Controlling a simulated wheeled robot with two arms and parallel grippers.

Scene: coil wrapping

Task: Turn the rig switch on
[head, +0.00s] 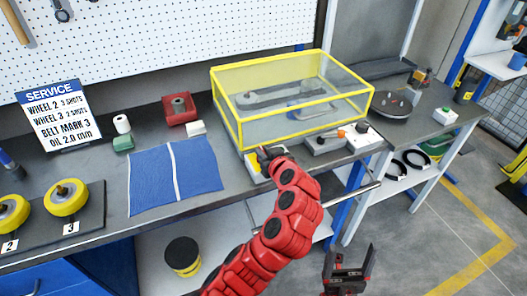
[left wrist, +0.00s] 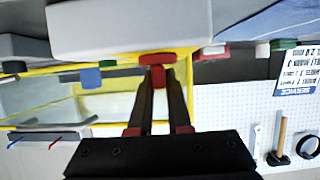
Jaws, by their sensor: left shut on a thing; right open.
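My left gripper (head: 264,156) is at the front left corner of the yellow-framed clear guard (head: 228,116) on the bench. In the left wrist view, its fingertips (left wrist: 158,80) are shut on a red handle (left wrist: 157,58) against a pale grey box (left wrist: 130,25). In the head view my gripper hides this handle, and I cannot tell whether it is the rig switch. A grey box with an orange knob (head: 340,133) and a white box with a dark knob (head: 366,139) stand at the guard's front right. My right gripper (head: 348,262) is open and empty, low before the bench.
A blue mat (head: 195,172), a red bin (head: 180,108) and a service sign (head: 58,115) are on the left of the bench. Yellow wheels (head: 66,198) lie on a dark board. A metal bar (head: 350,195) sticks out at the bench's front. The floor at the right is clear.

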